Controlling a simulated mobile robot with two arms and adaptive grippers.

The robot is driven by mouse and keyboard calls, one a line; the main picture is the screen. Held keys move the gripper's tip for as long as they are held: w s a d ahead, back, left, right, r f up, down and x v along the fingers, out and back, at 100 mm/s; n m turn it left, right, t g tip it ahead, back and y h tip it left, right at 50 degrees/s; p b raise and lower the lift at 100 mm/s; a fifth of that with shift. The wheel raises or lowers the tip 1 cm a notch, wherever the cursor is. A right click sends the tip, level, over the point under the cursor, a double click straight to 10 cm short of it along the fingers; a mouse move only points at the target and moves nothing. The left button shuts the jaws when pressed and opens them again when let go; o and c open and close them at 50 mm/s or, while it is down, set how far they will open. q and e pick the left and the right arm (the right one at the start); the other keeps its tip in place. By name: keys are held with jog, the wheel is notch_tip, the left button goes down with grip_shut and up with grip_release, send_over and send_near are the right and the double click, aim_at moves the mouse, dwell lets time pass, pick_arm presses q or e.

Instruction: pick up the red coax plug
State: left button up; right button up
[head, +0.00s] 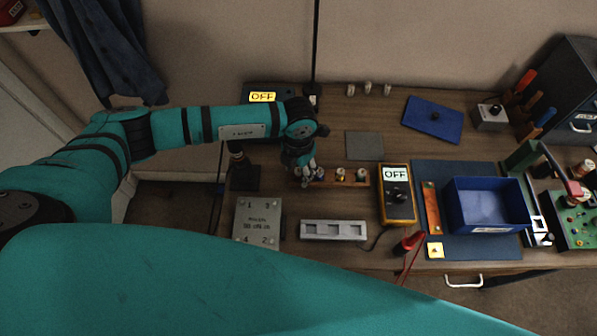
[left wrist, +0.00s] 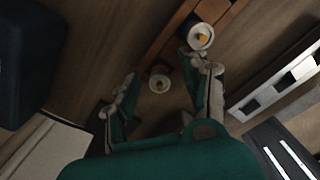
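In the left wrist view, a plug (left wrist: 159,83) with a pale round top and a dark red part behind it sits near the end of the wooden rack (left wrist: 170,33). It looks like the red coax plug. My left gripper (left wrist: 160,72) is open, with one finger on each side of this plug; I cannot tell whether either touches it. In the head view my left gripper (head: 306,180) is at the left end of the rack (head: 347,184) and hides the red plug. My right gripper is not seen.
Another plug with a yellow centre (left wrist: 200,37) stands close to the right finger. A grey slotted block (head: 334,230) and a metal plate (head: 257,221) lie in front. A multimeter (head: 396,208) and a blue bin (head: 457,198) stand to the right.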

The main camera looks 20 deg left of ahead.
pick_arm(q)
grip_shut()
jog(key=shift+r, duration=0.1)
